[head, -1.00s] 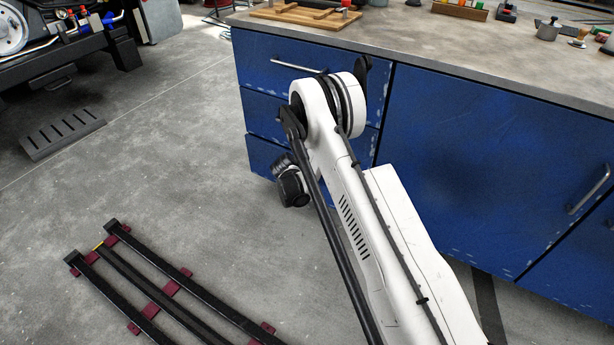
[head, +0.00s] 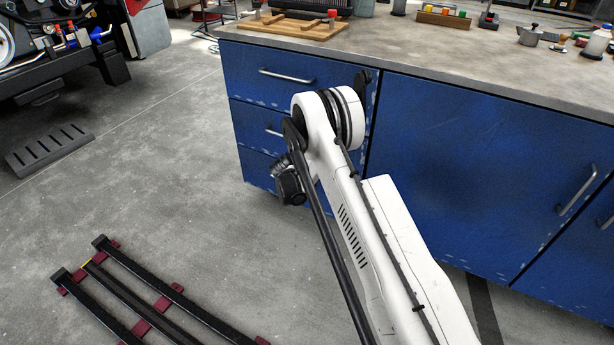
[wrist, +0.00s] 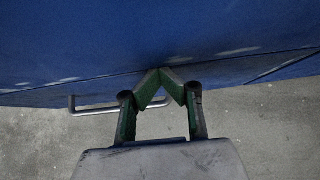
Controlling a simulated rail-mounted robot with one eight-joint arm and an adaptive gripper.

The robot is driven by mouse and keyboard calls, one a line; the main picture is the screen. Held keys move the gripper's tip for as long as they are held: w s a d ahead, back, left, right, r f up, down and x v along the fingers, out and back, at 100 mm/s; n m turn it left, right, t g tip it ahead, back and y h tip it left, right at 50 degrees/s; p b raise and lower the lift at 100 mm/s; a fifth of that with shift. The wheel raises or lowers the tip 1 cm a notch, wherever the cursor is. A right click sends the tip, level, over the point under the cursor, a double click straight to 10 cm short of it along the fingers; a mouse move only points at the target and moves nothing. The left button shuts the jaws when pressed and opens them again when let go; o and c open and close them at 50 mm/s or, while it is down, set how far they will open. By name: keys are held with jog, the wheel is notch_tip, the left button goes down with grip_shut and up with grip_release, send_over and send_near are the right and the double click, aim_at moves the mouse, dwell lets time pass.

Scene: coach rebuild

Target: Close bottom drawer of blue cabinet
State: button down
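The blue cabinet (head: 470,170) has a stack of drawers at its left end. The bottom drawer (head: 258,170) is the lowest blue front; my arm covers its right part, and I cannot tell how far it stands out. In the wrist view a blue front (wrist: 120,35) fills the top, with a metal bar handle (wrist: 92,108) below its edge at left; I cannot tell which drawer it belongs to. My gripper (wrist: 162,72) is shut and empty, its fingertips together at the lower edge of the blue front. Contact is unclear. My arm hides the gripper's fingers in the head view.
The top drawer (head: 300,75) and middle drawer (head: 250,125) sit above. A grey worktop (head: 450,55) holds a wooden board (head: 285,27) and small items. Black rails (head: 150,300) lie on the floor at lower left.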

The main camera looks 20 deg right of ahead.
jog(key=shift+d, duration=0.15)
jog(key=s+a+f+p+v, duration=0.1)
jog(key=p+v, duration=0.1)
jog(key=v, duration=0.5)
jog(key=a+f+p+v, duration=0.1)
jog(key=v, duration=0.5)
jog(key=s+d+r+m+y, duration=0.1)
jog(key=s+r+m, duration=0.35)
jog(key=r, duration=0.55)
jog(key=s+r+m+y, duration=0.1)
jog(key=s+r+m, duration=0.35)
jog(key=r, duration=0.55)
jog(key=s+d+r+m+y, duration=0.1)
jog(key=s+r+m, duration=0.3)
jog(key=r, duration=0.6)
jog(key=s+r+m+y, duration=0.1)
jog(key=s+r+m, duration=0.25)
jog(key=s, duration=0.45)
jog(key=s+r+m+y, duration=0.1)
jog(key=s+r+m, duration=0.25)
jog(key=s, duration=0.35)
jog(key=s+a+m+y, duration=0.2)
jog(key=s+m, duration=0.5)
jog(key=s, duration=0.9)
notch_tip(320, 180, up, 15)
jog(key=p, duration=1.5)
jog(key=shift+t, duration=0.3)
jog(key=shift+a, duration=0.1)
